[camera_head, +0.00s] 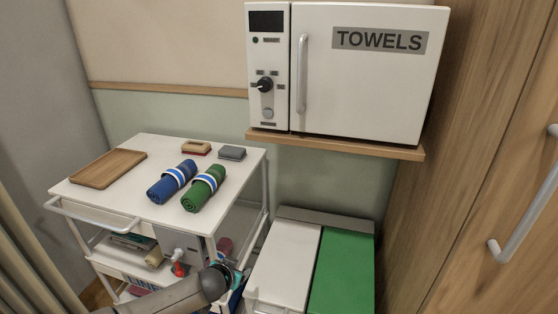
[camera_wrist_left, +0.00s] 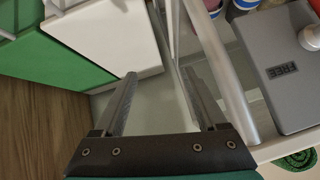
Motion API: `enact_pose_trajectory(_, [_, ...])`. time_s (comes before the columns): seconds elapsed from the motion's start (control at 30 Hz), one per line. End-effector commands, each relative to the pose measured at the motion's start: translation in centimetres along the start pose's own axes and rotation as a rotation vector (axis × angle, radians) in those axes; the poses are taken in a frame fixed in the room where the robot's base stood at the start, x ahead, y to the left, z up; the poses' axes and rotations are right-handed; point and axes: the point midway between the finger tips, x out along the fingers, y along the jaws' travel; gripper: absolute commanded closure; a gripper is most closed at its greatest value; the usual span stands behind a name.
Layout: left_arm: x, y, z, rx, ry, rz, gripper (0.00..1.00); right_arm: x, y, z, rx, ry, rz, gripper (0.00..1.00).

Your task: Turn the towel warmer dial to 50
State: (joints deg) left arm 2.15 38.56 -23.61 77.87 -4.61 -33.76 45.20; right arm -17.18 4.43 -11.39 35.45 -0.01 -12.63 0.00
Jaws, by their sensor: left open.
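The towel warmer (camera_head: 365,75) is a white box with a "TOWELS" label on its closed door, on a wall shelf. Its black dial (camera_head: 265,85) is on the narrow left panel, with small marks around it that are too small to read. I cannot tell for sure which mark the dial points to. My left gripper (camera_head: 236,275) is low beside the trolley, well below the dial and apart from it. The left wrist view shows its two fingers (camera_wrist_left: 162,95) spread with nothing between them. My right gripper is in neither view.
A white trolley (camera_head: 130,200) holds a wooden tray (camera_head: 108,168), a blue rolled towel (camera_head: 172,182), a green rolled towel (camera_head: 204,188) and two small blocks. White and green bins (camera_head: 342,270) stand below the shelf (camera_head: 340,146). A wooden cabinet is at right.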

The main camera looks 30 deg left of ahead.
Motion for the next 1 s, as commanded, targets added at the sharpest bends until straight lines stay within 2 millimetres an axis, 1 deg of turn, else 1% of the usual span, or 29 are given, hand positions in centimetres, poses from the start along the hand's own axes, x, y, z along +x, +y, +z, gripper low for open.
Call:
enact_pose_trajectory(0.03, [-0.7,-1.0,-3.2,-0.009,0.046,-0.012,0.26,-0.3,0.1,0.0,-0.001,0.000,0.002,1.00])
enact_pose_trajectory(0.17, [-2.8,-2.2,-9.5,-0.054,0.145,-0.026,0.26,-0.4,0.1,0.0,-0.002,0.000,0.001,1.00])
enact_pose_trajectory(0.2, [-3.8,-2.5,-11.6,-0.070,0.180,-0.028,0.26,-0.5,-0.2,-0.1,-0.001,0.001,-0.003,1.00])
enact_pose_trajectory(0.27, [-5.5,-3.1,-15.0,-0.098,0.239,-0.030,0.26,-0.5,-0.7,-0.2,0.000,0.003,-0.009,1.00])
enact_pose_trajectory(0.3, [-6.9,-3.4,-17.3,-0.117,0.280,-0.032,0.26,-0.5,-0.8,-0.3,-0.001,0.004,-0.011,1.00])
enact_pose_trajectory(0.37, [-9.4,-3.9,-20.7,-0.150,0.347,-0.029,0.26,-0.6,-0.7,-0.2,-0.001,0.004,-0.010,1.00])
enact_pose_trajectory(0.4, [-11.2,-4.1,-22.8,-0.175,0.392,-0.025,0.26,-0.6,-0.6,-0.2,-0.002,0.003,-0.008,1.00])
enact_pose_trajectory(0.47, [-14.1,-4.4,-25.5,-0.212,0.453,-0.016,0.26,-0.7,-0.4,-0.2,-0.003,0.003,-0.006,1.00])
enact_pose_trajectory(0.5, [-16.1,-4.5,-27.1,-0.236,0.494,-0.008,0.26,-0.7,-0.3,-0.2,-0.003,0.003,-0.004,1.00])
enact_pose_trajectory(0.57, [-19.1,-4.7,-29.2,-0.274,0.552,0.007,0.26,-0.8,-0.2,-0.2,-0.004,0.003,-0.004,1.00])
enact_pose_trajectory(0.6, [-21.1,-4.7,-30.2,-0.299,0.587,0.019,0.26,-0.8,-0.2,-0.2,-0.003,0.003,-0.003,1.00])
enact_pose_trajectory(0.63, [-22.6,-4.8,-30.9,-0.317,0.612,0.028,0.26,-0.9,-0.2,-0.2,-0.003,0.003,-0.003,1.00])
enact_pose_trajectory(0.7, [-25.6,-4.8,-32.1,-0.358,0.660,0.050,0.26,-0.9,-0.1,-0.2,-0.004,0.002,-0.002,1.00])
enact_pose_trajectory(0.8, [-29.2,-4.7,-32.9,-0.409,0.713,0.079,0.26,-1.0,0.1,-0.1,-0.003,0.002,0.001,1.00])
enact_pose_trajectory(0.9, [-31.4,-4.7,-33.2,-0.445,0.744,0.100,0.26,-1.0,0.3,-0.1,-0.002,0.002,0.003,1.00])
enact_pose_trajectory(1.0, [-32.5,-4.7,-33.3,-0.466,0.758,0.111,0.26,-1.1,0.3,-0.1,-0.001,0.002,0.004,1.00])
